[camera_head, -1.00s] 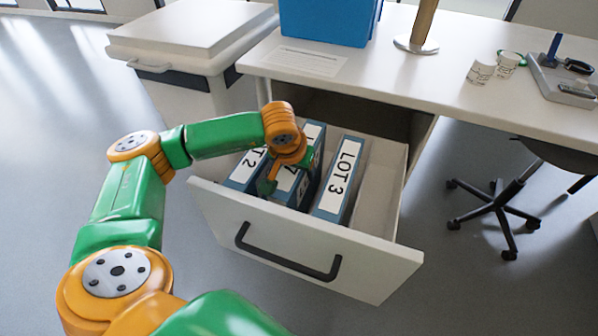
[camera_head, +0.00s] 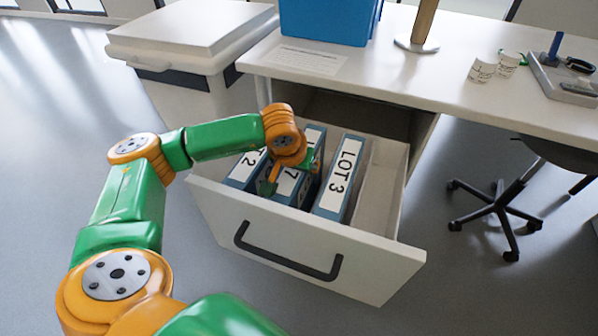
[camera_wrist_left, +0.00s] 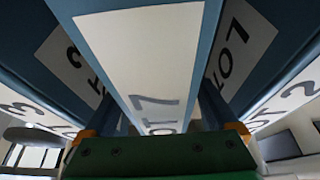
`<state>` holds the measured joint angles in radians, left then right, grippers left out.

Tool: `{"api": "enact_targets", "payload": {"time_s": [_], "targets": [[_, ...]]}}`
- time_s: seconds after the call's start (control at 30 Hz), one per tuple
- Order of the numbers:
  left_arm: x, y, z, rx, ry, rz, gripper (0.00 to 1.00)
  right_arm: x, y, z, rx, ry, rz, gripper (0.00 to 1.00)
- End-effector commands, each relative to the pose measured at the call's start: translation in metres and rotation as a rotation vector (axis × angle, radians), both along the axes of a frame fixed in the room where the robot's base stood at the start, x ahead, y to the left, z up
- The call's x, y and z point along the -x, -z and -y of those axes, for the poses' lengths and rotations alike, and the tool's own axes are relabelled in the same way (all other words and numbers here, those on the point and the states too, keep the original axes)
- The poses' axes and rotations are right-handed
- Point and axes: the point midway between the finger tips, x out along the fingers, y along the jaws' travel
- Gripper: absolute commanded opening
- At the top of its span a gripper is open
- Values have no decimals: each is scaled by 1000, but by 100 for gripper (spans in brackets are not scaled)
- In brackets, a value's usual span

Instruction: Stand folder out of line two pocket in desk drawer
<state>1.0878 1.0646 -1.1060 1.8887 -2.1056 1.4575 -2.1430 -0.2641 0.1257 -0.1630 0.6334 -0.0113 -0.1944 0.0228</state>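A desk drawer (camera_head: 378,262) is pulled open. In it stand blue folders with white labels: LOT 2 (camera_head: 246,166) at the left, LOT 7 (camera_head: 293,186) in the middle, LOT 3 (camera_head: 340,178) at the right. The top of LOT 7 reaches further back and higher in the picture than LOT 3. My left gripper (camera_head: 288,174) reaches down over LOT 7, one finger on each side. The left wrist view shows the LOT 7 spine (camera_wrist_left: 148,65) between the fingers, which look pressed against its sides. The folder's lower part is hidden. My right gripper is out of view.
An empty space (camera_head: 380,190) lies in the drawer right of LOT 3. The desk top (camera_head: 400,80) overhangs the drawer's back. A blue box (camera_head: 328,20), cups (camera_head: 482,71) and a tray (camera_head: 562,88) stand on it. A white bin (camera_head: 185,45) is at the left.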

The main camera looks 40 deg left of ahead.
Motion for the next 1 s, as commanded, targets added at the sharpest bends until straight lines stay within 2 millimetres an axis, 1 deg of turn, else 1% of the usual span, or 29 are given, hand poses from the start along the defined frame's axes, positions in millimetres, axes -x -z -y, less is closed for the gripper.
{"api": "enact_targets", "payload": {"time_s": [0.1, 0.17, 0.23, 0.27, 0.5, 0.6, 0.73, 1.0], "targets": [[0, -1, 0, 0, 0, 0, 92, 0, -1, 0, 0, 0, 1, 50], [0, -7, 0, 0, 0, 0, 92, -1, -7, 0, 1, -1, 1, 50], [0, -23, 0, 0, 0, 1, 92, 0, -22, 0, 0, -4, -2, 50], [2, -26, 1, 1, 1, 3, 92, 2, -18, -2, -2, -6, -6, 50], [29, -91, 7, 0, 2, 6, 92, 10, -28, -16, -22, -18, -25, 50], [37, -110, 9, -1, 1, 5, 92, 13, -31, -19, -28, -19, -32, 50], [44, -122, 11, 0, 0, 2, 92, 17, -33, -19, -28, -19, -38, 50], [45, -123, 11, 0, 0, 0, 92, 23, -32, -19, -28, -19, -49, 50]]}}
